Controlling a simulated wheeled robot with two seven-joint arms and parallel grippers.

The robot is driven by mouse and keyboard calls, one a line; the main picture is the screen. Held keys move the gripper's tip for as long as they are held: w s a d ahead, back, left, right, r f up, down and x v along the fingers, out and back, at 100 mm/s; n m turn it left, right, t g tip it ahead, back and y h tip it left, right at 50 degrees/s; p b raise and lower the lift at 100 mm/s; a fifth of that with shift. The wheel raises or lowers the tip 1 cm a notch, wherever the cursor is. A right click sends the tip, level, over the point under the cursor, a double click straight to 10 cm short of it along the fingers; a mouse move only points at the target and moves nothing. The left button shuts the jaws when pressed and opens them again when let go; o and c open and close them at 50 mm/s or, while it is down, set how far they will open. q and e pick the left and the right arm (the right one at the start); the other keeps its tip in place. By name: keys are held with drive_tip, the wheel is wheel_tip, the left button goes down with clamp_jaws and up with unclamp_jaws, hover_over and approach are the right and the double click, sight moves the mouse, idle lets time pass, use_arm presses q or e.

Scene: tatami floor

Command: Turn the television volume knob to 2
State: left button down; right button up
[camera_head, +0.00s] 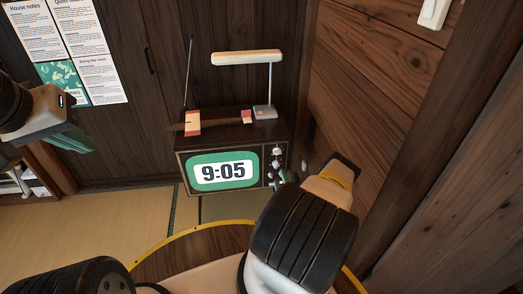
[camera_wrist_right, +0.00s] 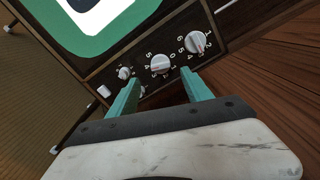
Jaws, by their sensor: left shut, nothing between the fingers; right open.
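The television (camera_head: 236,141) stands by the dark wall, its screen reading 9:05. Its knobs run down the right of the front. In the right wrist view I see a middle knob (camera_wrist_right: 160,63), a larger-looking numbered knob (camera_wrist_right: 195,42) and a small knob (camera_wrist_right: 124,72). I cannot tell which is volume, nor read the settings surely. My right gripper (camera_wrist_right: 160,76) is open, its teal fingers pointing at the panel with the middle knob between them in view; contact is unclear. In the head view my arm partly hides it. My left gripper (camera_head: 76,138) is shut and empty, far left.
A white lamp (camera_head: 247,58), an antenna (camera_head: 188,70) and a wooden item with pale and red bands (camera_head: 212,123) are on the television. A wooden wall (camera_head: 375,90) stands close on the right. Tatami floor (camera_head: 90,225) is clear at left.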

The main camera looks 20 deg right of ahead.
sight(277, 166)
drive_tip(key=x, duration=0.6)
drive_tip(key=shift+w, duration=0.4)
clamp_jaws()
